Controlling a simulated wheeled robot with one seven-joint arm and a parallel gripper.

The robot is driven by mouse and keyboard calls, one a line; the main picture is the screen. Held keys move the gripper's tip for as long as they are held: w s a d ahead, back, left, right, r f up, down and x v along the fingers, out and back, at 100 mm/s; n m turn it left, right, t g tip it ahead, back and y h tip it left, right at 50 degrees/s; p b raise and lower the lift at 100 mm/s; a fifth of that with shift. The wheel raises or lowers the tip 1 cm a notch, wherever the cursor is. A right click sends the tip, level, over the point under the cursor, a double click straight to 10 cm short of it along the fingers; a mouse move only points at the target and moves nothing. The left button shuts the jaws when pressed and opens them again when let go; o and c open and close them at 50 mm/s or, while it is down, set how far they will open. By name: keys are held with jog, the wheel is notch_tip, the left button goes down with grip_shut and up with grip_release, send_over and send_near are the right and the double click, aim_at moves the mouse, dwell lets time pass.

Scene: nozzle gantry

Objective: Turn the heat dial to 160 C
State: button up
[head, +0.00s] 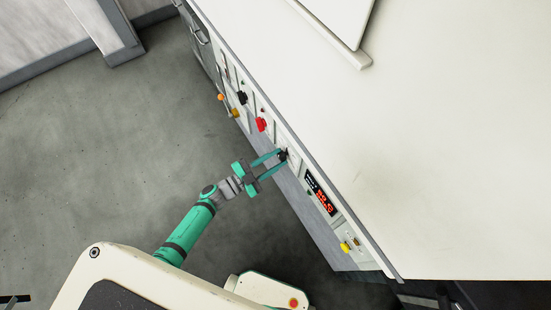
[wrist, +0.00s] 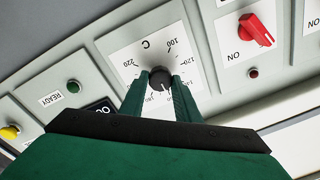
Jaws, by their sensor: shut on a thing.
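The heat dial (wrist: 161,76) is a black round knob on a white plate (wrist: 122,58) marked with a C and numbers such as 100, 120 and 220. The plate appears turned round in the wrist view. My gripper (wrist: 159,85) is shut on the dial, with one green finger on each side of it. In the head view my gripper (head: 279,160) reaches the cabinet front at the dial (head: 284,154). The fingers hide part of the scale, and the dial's exact setting cannot be read.
A red switch (wrist: 257,30) marked ON sits beside the dial plate. A green READY button (wrist: 73,87) and a yellow knob (wrist: 10,132) are on the other side. A lit red display (head: 323,199) is near the dial. Open floor (head: 110,150) lies left of the cabinet.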

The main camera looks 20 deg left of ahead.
jog(key=shift+m, duration=0.3)
jog(key=o, duration=1)
jog(key=shift+o, duration=0.2)
jog(key=shift+s+a, duration=0.1)
jog(key=v, duration=1)
jog(key=shift+s+a, duration=0.15)
jog(key=shift+s, duration=0.05)
